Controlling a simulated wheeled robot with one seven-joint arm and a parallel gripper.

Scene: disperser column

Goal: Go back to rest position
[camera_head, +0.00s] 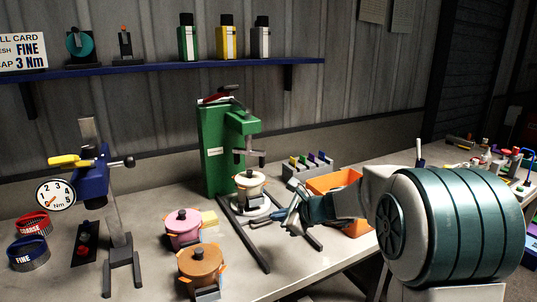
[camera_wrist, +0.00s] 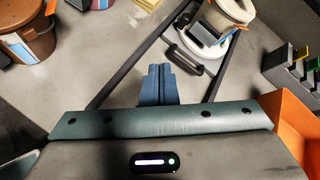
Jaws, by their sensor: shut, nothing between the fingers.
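A cream lidded pot (camera_head: 250,185) stands on the white round plate of the green column (camera_head: 213,150); the pot also shows in the wrist view (camera_wrist: 222,22). The fingers appear apart from the pot and the black handle (camera_wrist: 186,60) on the frame.
An orange bin (camera_head: 335,181) is behind my forearm. A grey rack (camera_head: 310,168) stands beyond it. A pink pot (camera_head: 184,228) and a brown pot (camera_head: 201,263) stand left of the frame. A stand with a dial (camera_head: 55,196) is at far left. A blue shelf (camera_head: 170,68) runs above.

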